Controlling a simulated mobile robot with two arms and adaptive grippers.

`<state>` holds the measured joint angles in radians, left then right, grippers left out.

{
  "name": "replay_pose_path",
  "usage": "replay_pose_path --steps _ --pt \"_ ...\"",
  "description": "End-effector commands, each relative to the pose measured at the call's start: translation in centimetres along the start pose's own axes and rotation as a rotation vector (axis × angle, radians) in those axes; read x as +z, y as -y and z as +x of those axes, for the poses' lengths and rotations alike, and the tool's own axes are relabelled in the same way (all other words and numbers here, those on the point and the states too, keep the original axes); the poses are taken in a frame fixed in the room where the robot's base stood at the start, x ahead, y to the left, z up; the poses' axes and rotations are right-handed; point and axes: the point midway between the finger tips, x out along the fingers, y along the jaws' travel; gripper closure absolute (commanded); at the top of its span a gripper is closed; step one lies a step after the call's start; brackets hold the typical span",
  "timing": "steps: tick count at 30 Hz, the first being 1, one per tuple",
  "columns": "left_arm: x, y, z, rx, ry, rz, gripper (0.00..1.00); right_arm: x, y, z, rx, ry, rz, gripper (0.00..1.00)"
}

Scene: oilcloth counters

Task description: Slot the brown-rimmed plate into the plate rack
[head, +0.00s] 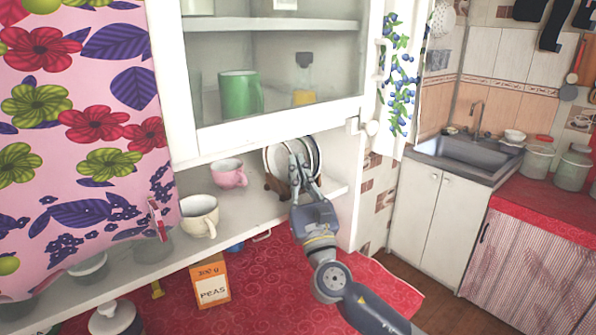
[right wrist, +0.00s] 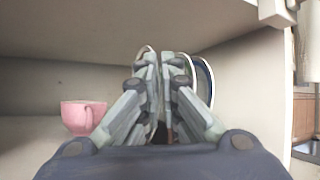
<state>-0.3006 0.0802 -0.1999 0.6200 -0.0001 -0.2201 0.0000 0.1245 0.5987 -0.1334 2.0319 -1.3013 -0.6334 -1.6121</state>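The plate rack (head: 272,185) is a small brown stand on the cabinet's lower shelf, mostly hidden behind my right gripper. The brown-rimmed plate (head: 275,159) stands upright at the rack, its face turned left. My right gripper (head: 304,172) reaches in from the front with its fingers close together on the plate's near edge; the right wrist view shows the plate (right wrist: 151,52) partly hidden by the fingers. A blue-rimmed plate (head: 317,155) stands upright just to the right; it also shows in the right wrist view (right wrist: 204,80). My left gripper is not in view.
A pink cup (head: 229,174) and a cream mug (head: 199,216) stand left of the rack on the shelf. The upper cabinet (head: 270,128) hangs close above, and a white side panel (head: 346,205) is close on the right. A peas box (head: 211,281) stands below.

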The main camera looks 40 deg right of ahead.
Motion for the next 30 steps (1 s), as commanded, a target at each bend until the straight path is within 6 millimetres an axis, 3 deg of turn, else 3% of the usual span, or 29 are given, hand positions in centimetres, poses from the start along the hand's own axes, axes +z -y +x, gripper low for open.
replay_pose_path --steps 9,13,23,30 --pt "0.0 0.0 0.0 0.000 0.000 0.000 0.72 -0.1 0.0 0.0 0.001 -0.001 0.000 1.00" --pt "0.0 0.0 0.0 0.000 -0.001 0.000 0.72 -0.1 0.0 0.0 0.001 -0.002 0.000 0.72" --pt "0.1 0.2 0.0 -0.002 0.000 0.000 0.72 -0.1 -0.1 -0.1 0.001 -0.003 0.000 0.72" --pt "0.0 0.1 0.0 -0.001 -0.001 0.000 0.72 -0.2 -0.1 -2.4 0.002 -0.005 0.001 0.72"
